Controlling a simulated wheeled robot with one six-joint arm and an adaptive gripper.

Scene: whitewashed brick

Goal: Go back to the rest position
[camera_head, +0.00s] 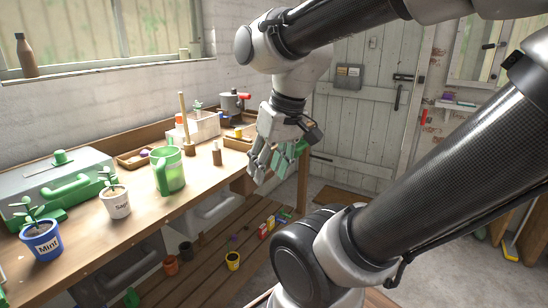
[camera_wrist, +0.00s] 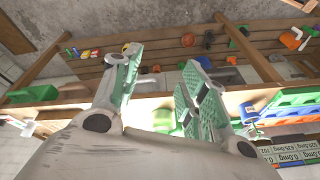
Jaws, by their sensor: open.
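My gripper (camera_head: 272,158) hangs at the front edge of the wooden workbench (camera_head: 134,207), near its right end, with its fingers pointing down. In the wrist view its two green-padded fingers (camera_wrist: 158,88) stand apart with nothing between them. My arm bends across the right half of the head view and hides part of the room behind it.
On the bench stand a blue Mint pot (camera_head: 41,243), a white pot (camera_head: 117,204), a green jug (camera_head: 169,172), a green-and-grey toolbox (camera_head: 65,182) and a white crate (camera_head: 200,126). Small pots sit on the slatted lower shelf (camera_head: 205,262). A door (camera_head: 352,120) is behind.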

